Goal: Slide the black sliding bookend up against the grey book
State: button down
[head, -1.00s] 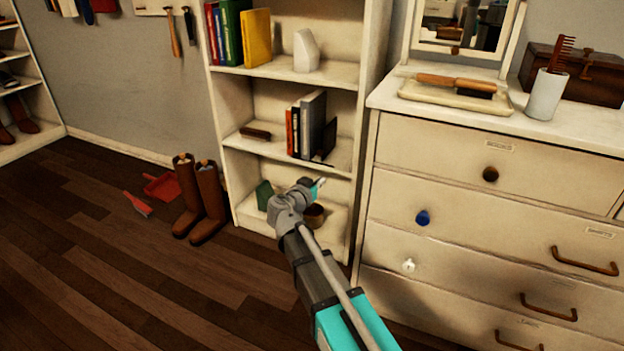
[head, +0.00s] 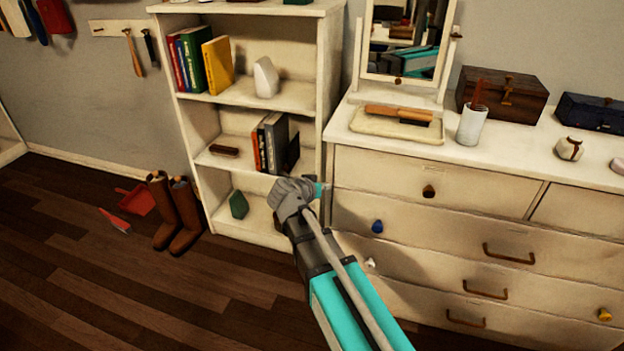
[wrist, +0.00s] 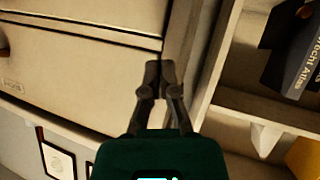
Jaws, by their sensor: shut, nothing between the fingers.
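The black sliding bookend (head: 293,153) stands on the middle shelf of the white bookcase, right of the grey book (head: 276,140). I cannot tell whether they touch. An orange book and a dark book stand left of the grey one. In the wrist view the grey book (wrist: 302,62) is at the right edge, with a dark shape beside it, probably the bookend (wrist: 281,27). My gripper (head: 319,190) is below and right of the bookend, in front of the bookcase's right side. In the wrist view my gripper (wrist: 160,70) has its fingers together, empty, before the dresser and bookcase side.
The white dresser (head: 420,235) stands close on the right, with knobs and handles sticking out. The bookcase (head: 325,110) has an upright side panel right of the bookend. Brown boots (head: 180,215) stand on the floor at left.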

jog(key=s+d+r+n+g+y+p, duration=0.1)
jog(key=s+r+p, duration=0.5)
jog(key=r+p, duration=0.6)
jog(key=s+d+r+n+g+y+p, duration=0.2)
jog(key=s+d+r+g+y+p, duration=0.2)
jog(key=r+p, duration=0.9)
jog(key=s+d+r+n+g+y+p, duration=0.1)
jog(key=s+d+r+g+y+p, duration=0.2)
jog(key=s+r+p, duration=0.6)
notch_tip(320, 180, up, 4)
jog(key=d+g+p, duration=0.1)
jog(key=d+p, duration=0.1)
jog(key=p, duration=1)
jog(key=shift+d+n+g, duration=0.3)
jog(key=shift+n, duration=0.1)
jog(key=shift+f, duration=0.1)
